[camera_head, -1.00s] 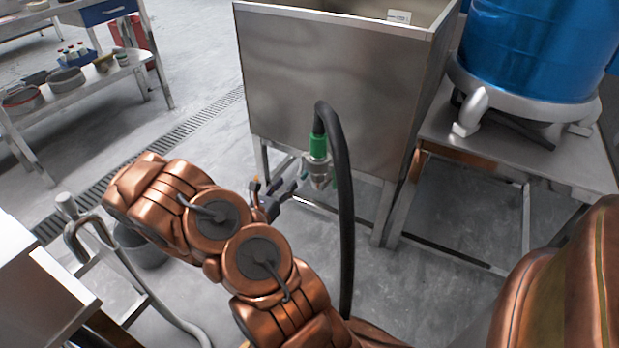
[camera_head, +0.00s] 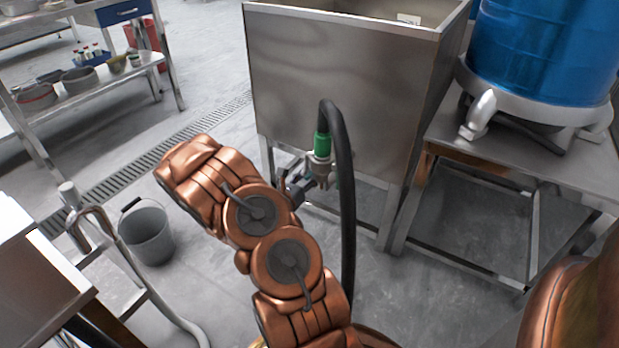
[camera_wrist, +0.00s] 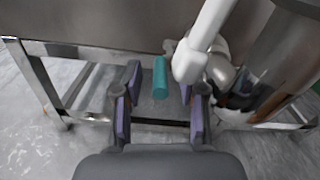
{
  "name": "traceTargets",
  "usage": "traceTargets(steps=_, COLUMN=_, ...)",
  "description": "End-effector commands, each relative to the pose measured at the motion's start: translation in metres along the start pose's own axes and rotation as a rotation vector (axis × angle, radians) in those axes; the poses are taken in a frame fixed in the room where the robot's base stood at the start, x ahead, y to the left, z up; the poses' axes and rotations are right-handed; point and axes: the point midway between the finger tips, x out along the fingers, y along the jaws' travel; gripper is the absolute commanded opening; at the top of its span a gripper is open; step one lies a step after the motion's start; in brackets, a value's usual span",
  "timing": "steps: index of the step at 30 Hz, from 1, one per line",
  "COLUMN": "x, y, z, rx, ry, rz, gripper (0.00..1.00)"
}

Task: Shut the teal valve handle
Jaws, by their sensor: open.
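The teal valve handle (camera_wrist: 160,78) shows in the wrist view as a short teal cylinder, between and slightly beyond the fingertips of my gripper (camera_wrist: 160,105). The jaws are open, with one purple-padded finger on each side of it, and I see gaps on both sides. In the head view the valve (camera_head: 320,166) hangs below a green hose fitting (camera_head: 322,146), in front of the steel hopper. My gripper (camera_head: 306,180) is beside it there, partly hidden by my arm.
A black hose (camera_head: 347,200) loops down right of the valve. The steel hopper (camera_head: 335,85) stands behind. A blue barrel (camera_head: 545,50) rests on a steel stand at right. A grey bucket (camera_head: 147,235) and metal ladder frame are at left. Floor between is open.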

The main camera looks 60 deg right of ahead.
Motion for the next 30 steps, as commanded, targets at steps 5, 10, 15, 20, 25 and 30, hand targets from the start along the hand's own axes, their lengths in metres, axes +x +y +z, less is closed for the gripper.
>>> traceTargets(steps=5, x=0.0073, y=-0.0012, z=0.0001, rx=0.001, ry=-0.001, rz=-0.002, gripper=0.4)
traceTargets(steps=10, x=0.008, y=-0.0014, z=0.0004, rx=0.0, ry=-0.001, rz=-0.002, gripper=0.4)
traceTargets(steps=15, x=0.0079, y=-0.0016, z=0.0003, rx=-0.001, ry=-0.001, rz=-0.002, gripper=0.34)
traceTargets(steps=20, x=0.0079, y=-0.0016, z=0.0002, rx=-0.001, ry=-0.001, rz=-0.002, gripper=0.17)
traceTargets(steps=25, x=0.0079, y=-0.0017, z=0.0002, rx=-0.001, ry=-0.001, rz=-0.003, gripper=0.0)
traceTargets(steps=30, x=0.0079, y=-0.0019, z=0.0002, rx=-0.001, ry=-0.001, rz=-0.003, gripper=0.0)
